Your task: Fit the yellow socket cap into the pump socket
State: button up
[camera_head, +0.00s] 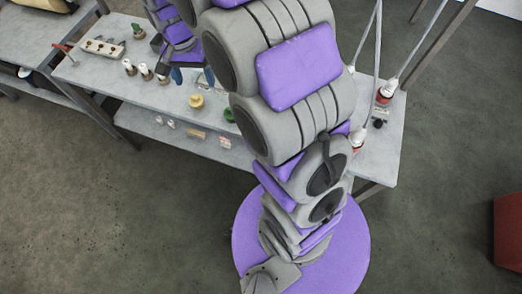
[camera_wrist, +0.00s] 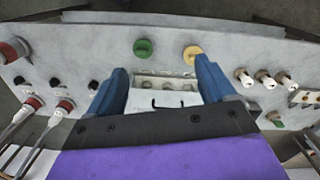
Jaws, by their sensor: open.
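The yellow cap (camera_head: 196,101) is a small round piece near the front edge of the grey table in the head view. In the wrist view the yellow cap (camera_wrist: 191,52) shows just beyond the tip of my right-hand finger, partly hidden by it. My gripper (camera_wrist: 162,66) is open, its two blue fingers spread with nothing held between them. A pale block with several round recesses (camera_wrist: 166,83) lies between the fingers in the wrist view. I cannot tell which thing is the pump socket. My gripper (camera_head: 192,76) is partly hidden by my arm in the head view.
A green cap (camera_wrist: 143,47) sits beside the yellow one. White fittings (camera_wrist: 243,77) and a pale socket strip (camera_wrist: 304,98) stand to the right in the wrist view. Red-and-white plugs with cables (camera_wrist: 33,103) are at left. A lower shelf (camera_head: 180,135) holds small parts.

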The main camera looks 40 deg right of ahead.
jog(key=s+r+n, duration=0.2)
jog(key=s+n, duration=0.2)
jog(key=s, duration=1.1)
jog(key=s+r+n+g, duration=0.1)
jog(key=s+n, duration=0.3)
jog(key=s, duration=1.1)
jog(key=shift+s+d+r, duration=0.3)
jog(key=shift+d+r, duration=0.05)
jog(key=shift+r, duration=0.25)
jog(key=shift+c, duration=0.3)
